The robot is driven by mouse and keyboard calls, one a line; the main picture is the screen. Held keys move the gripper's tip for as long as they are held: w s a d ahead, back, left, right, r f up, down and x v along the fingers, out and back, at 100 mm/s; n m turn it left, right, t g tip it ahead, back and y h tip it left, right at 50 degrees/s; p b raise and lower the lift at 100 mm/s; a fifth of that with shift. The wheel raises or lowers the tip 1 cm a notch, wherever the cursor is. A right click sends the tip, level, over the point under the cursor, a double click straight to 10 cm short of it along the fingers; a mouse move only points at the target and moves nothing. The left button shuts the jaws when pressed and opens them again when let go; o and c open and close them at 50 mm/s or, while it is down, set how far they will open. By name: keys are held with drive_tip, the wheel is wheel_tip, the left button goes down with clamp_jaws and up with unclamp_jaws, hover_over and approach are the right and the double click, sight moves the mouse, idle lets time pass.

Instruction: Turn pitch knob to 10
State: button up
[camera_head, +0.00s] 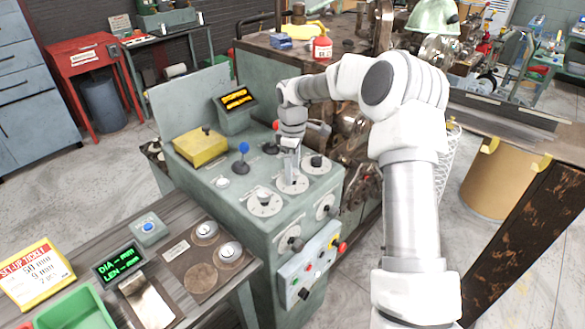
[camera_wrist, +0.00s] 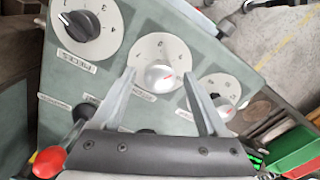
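My gripper (camera_head: 290,165) is over the middle of three dials on the machine's sloping top. In the wrist view my gripper (camera_wrist: 160,75) is open, with one finger on each side of the silver knob (camera_wrist: 159,79) of the middle dial (camera_wrist: 160,47). I cannot tell whether the fingers touch it. The knob has a small red mark; its setting is too small to read. The label below this dial is partly hidden by a finger, so I cannot read it as pitch.
A blue-topped lever (camera_head: 243,148), a yellow box (camera_head: 201,147) and a lit display (camera_head: 237,98) stand behind. A set-up ticket (camera_head: 36,273) is at lower left.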

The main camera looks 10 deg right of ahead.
clamp_jaws()
drive_tip(key=shift+m, duration=0.4)
drive_tip(key=m+b, duration=0.1)
drive_tip(key=m, duration=1)
drive_tip(key=shift+b, duration=0.3)
idle(0.3)
drive_tip(key=shift+o, duration=0.3)
unclamp_jaws()
